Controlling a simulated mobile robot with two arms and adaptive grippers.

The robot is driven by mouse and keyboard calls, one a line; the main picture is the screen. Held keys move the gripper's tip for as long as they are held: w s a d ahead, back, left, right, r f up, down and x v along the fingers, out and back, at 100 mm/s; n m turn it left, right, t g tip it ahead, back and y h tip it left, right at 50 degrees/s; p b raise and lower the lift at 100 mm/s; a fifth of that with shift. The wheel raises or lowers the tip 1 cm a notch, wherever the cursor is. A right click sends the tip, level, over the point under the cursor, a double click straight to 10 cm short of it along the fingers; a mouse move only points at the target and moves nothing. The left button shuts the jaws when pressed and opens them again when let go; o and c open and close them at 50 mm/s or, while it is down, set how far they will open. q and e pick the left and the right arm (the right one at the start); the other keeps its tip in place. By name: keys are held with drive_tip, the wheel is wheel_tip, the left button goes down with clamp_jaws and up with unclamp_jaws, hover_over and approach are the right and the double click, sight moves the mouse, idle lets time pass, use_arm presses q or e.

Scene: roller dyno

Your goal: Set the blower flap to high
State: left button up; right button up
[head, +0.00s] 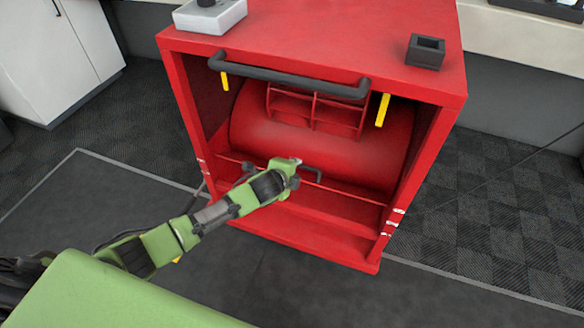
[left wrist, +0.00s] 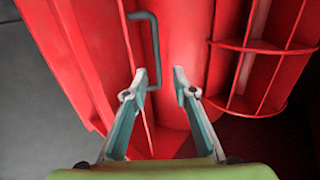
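The blower is a red open-fronted box (head: 450,60) with a large red drum (head: 330,150) inside. A thin red edge, perhaps the flap, runs across the opening below the drum. A small dark bent handle (head: 312,172) stands there, and it also shows in the left wrist view (left wrist: 155,40). My left gripper (head: 294,166) is in front of the opening, just left of the handle. In the left wrist view the gripper (left wrist: 164,84) has its fingers apart, with one end of the handle close to one fingertip. I cannot tell whether they touch. My right gripper is not in view.
A thick dark bar (head: 290,75) crosses the upper front of the box, with yellow tabs (head: 382,109) near its ends. White marks (head: 396,212) are on the right side wall. A red grille (head: 315,110) is on the drum. A white cabinet (head: 55,60) stands left.

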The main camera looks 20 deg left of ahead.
use_arm(q)
drive_tip(key=shift+v, duration=1.15)
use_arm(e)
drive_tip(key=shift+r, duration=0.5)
